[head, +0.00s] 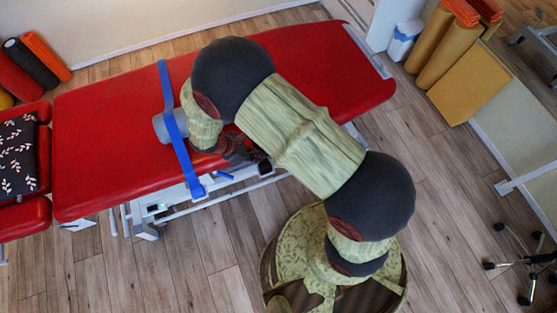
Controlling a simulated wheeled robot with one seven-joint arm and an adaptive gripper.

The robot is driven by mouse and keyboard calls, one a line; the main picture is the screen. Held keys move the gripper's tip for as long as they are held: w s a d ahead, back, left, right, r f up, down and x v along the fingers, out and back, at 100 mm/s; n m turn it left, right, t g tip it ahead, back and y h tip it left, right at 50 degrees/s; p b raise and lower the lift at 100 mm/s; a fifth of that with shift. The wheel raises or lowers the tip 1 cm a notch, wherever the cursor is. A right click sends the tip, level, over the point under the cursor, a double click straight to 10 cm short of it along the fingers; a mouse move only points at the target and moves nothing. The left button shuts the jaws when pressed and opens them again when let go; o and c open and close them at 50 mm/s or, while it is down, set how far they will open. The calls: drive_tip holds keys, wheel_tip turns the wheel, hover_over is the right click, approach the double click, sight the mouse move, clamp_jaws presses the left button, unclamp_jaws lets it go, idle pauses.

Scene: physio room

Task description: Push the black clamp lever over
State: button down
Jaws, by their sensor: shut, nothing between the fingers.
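My gripper (250,155) is dark and small in the head view. It is shut and empty, low over the near long edge of the red treatment table (105,140). Its fingertips point right, toward a small dark part (265,167) at the table's side rail. This part may be the black clamp lever, but it blends with the fingertips. I cannot tell whether they touch or which way the lever leans. My arm passes over the table from the lower right and hides part of this edge.
A blue strap (176,130) crosses the table over a grey roll (160,128), left of my gripper. A small blue handle (223,175) sits under the edge. Rolled mats (440,45) stand upper right, and a wheeled stool base (528,262) lower right. Wooden floor (180,265) is free in front.

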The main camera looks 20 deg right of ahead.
drive_tip(key=b+x, duration=0.4)
drive_tip(key=x, duration=1)
drive_tip(key=shift+b, duration=0.3)
